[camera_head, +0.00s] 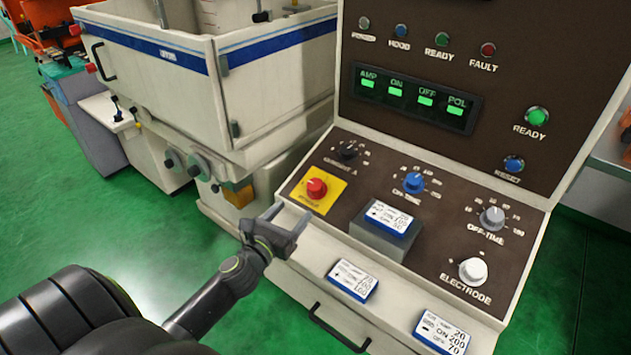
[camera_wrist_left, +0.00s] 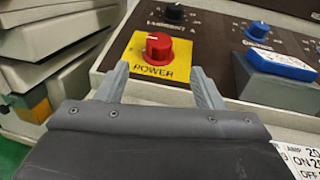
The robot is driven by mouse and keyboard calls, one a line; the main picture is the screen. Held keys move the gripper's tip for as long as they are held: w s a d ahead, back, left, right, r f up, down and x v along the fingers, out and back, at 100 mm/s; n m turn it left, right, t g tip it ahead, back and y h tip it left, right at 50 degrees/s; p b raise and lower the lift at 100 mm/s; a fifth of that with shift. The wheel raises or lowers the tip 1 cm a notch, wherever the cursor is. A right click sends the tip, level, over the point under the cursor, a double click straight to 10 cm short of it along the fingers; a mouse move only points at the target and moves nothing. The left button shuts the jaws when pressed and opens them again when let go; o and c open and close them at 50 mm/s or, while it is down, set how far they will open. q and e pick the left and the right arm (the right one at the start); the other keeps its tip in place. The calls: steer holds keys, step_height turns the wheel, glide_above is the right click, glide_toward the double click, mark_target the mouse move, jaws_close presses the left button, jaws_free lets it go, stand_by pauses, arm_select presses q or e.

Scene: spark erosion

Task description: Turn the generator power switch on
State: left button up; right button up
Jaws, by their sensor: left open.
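The power switch is a red rotary knob (camera_head: 316,188) on a yellow plate at the left end of the generator's sloped brown panel. In the left wrist view the red knob (camera_wrist_left: 158,46) sits on the yellow plate marked POWER, its pale pointer mark facing up and left. My left gripper (camera_head: 287,218) is open and empty, in front of and slightly below the knob. In the left wrist view its fingers (camera_wrist_left: 158,85) stand either side of the POWER label, with the knob beyond the tips and not touched. My right gripper is not in view.
A grey block with a blue-and-white card (camera_head: 389,218) stands right of the knob. Black (camera_head: 348,150), blue (camera_head: 413,182), grey (camera_head: 492,217) and white (camera_head: 473,270) dials share the panel. Two cards (camera_head: 352,281) (camera_head: 441,333) lie on the front ledge. The machine tank (camera_head: 160,90) stands left.

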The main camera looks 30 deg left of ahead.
mark_target(312, 190)
arm_select(q)
steer(key=w, duration=0.8)
steer(key=w+a, duration=0.1)
steer(key=w, duration=0.3)
steer(key=shift+f, duration=0.1)
steer(key=c, duration=1)
